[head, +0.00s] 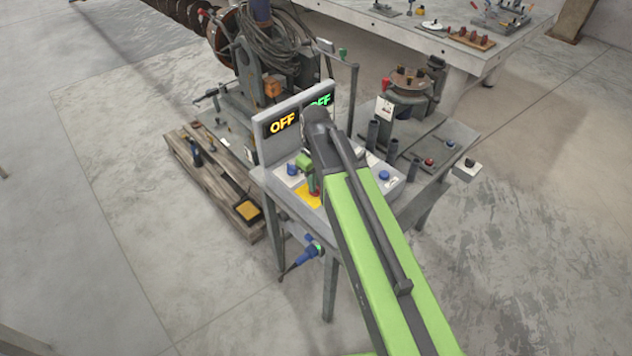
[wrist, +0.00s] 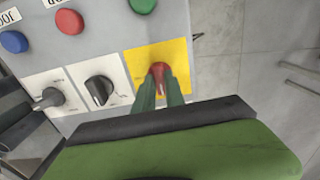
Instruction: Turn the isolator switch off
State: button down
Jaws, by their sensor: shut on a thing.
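The isolator switch is a red handle (wrist: 158,72) on a yellow plate (wrist: 142,57) at the edge of the grey control panel in the wrist view. My gripper (wrist: 160,86) has its two green fingers closed on either side of the red handle. In the head view the yellow plate (head: 305,196) shows at the panel's near side, with my gripper (head: 314,188) down on it. My arm hides part of the panel there. The handle's exact angle is hard to tell behind the fingers.
A black rotary knob (wrist: 100,89) and a grey selector (wrist: 47,98) sit left of the yellow plate. Blue, red and green buttons lie above. Behind the panel, one display (head: 282,123) reads OFF in amber; another (head: 320,100), partly covered, shows green letters.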

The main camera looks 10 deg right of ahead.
jog(key=c, duration=1.4)
grip_release()
jog(key=shift+r, duration=0.1)
notch_tip(320, 180, up, 17)
jog(key=p, duration=1.7)
jog(key=shift+r, duration=0.1)
